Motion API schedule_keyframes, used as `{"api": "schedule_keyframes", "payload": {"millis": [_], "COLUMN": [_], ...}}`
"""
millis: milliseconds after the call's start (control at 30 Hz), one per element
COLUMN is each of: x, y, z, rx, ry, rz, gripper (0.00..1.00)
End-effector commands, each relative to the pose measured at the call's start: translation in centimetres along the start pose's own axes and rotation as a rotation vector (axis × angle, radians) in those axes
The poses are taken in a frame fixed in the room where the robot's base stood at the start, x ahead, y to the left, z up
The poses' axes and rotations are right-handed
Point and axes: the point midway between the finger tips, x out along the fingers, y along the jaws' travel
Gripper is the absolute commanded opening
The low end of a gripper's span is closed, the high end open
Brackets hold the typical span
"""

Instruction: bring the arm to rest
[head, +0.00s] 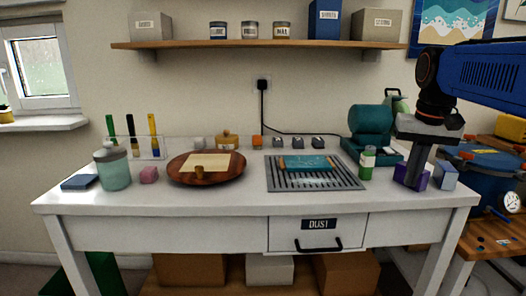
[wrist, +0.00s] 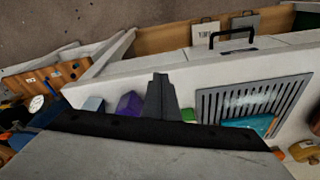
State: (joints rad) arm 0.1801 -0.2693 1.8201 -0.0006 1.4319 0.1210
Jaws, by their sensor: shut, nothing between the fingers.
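My gripper (head: 419,163) hangs from my blue arm at the right end of the white table (head: 220,203), fingers pointing down. Its fingers are together with nothing between them. In the wrist view the shut fingers (wrist: 159,90) show in the middle. A purple block (head: 402,173) sits partly behind the fingers in the head view, and it shows just left of them in the wrist view (wrist: 129,105). I cannot tell whether the fingers touch it. A blue-grey block (head: 445,177) stands to the right.
A green-labelled bottle (head: 367,163) and a teal tumbler machine (head: 372,122) stand left of my gripper. A blue pressure pot (head: 490,168) is off the table's right end. The table's front strip is clear.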

Motion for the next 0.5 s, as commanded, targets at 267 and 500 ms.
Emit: {"api": "schedule_keyframes", "payload": {"millis": [267, 500], "x": [4.8, 10.1], "y": [-1.2, -1.5], "z": [8.8, 15.9], "rx": [-0.108, -0.197], "ry": [0.088, 0.164], "rz": [-0.022, -0.042], "gripper": [0.0, 0.0]}}
